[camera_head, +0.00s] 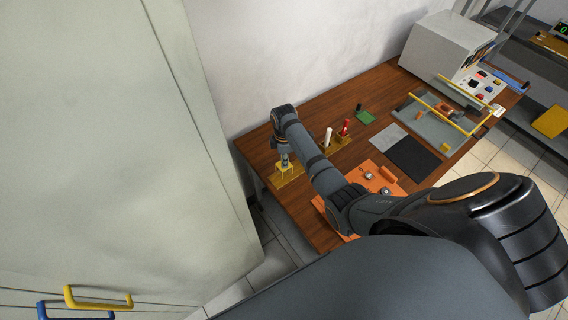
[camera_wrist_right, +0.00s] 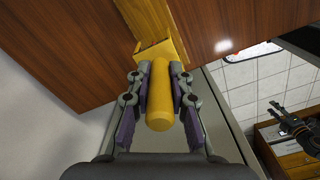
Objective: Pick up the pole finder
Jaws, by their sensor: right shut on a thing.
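My right gripper (camera_head: 284,163) is at the left end of the table. In the right wrist view (camera_wrist_right: 160,95) it is shut on a smooth yellow rod with a rounded end (camera_wrist_right: 160,115), which I take to be the pole finder. The rod lies between the two finger pads. Its far end meets a yellow block-like holder (camera_wrist_right: 155,48) on a wooden strip; I cannot tell whether it is clear of it. In the head view the yellow holder (camera_head: 284,172) shows below the gripper, and the rod is mostly hidden.
A wooden rack (camera_head: 312,158) holds a white tool (camera_head: 327,137) and a red tool (camera_head: 346,128). A tall pale cabinet (camera_head: 110,120) stands close on the left.

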